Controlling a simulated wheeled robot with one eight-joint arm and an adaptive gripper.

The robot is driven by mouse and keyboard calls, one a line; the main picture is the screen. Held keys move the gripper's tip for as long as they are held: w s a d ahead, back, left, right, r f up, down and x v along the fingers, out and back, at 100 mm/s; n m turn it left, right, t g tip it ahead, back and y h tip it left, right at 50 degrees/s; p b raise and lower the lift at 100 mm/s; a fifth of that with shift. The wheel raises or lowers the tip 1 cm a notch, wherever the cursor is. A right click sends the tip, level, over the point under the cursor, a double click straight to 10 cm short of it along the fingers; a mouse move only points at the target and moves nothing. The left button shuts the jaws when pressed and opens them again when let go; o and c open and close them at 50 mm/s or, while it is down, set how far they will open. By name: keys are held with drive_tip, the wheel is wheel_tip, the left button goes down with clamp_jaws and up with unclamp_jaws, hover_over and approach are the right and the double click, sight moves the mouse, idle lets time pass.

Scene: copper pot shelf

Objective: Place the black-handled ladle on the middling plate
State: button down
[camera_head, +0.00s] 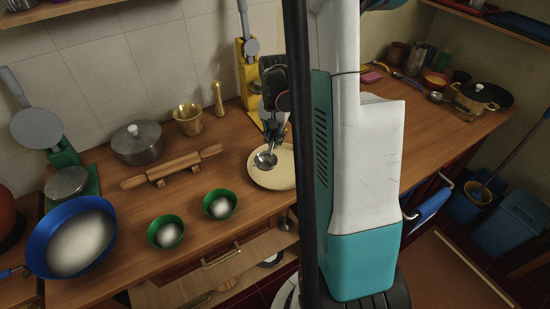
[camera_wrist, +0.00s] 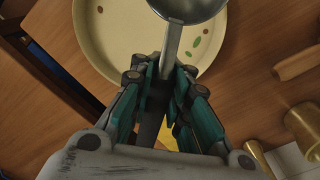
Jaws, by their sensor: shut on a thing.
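My gripper (camera_head: 271,138) is shut on the ladle, with its fingers (camera_wrist: 172,78) closed around the handle. The ladle's shiny metal bowl (camera_head: 265,160) hangs over the cream plate (camera_head: 262,180) on the counter. In the wrist view the bowl (camera_wrist: 190,6) is at the top edge and partly cut off. Its grey stem runs down between the fingers, and a dark part shows below. The plate (camera_wrist: 88,35) has green and brown spots and lies beneath the bowl. I cannot tell whether the bowl touches the plate. My arm hides the plate's right side in the head view.
A rolling pin (camera_head: 172,168) on a stand, a lidded pot (camera_head: 138,145), a brass mortar (camera_head: 188,119) and two green bowls (camera_head: 220,204) stand left of the plate. A yellow press (camera_head: 246,75) stands behind. A drawer (camera_head: 215,270) is open below the counter.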

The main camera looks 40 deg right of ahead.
sight(274, 135)
drive_tip(key=shift+f+b, duration=1)
drive_tip(key=shift+f, duration=2.4)
drive_tip(key=shift+f, duration=0.2)
drive_tip(key=c, duration=1.5)
unclamp_jaws()
drive_tip(key=shift+c, duration=0.2)
drive_tip(key=shift+r, duration=0.1)
wheel_tip(274, 135, up, 12)
drive_tip(key=p, duration=0.4)
drive_tip(key=shift+r, duration=0.1)
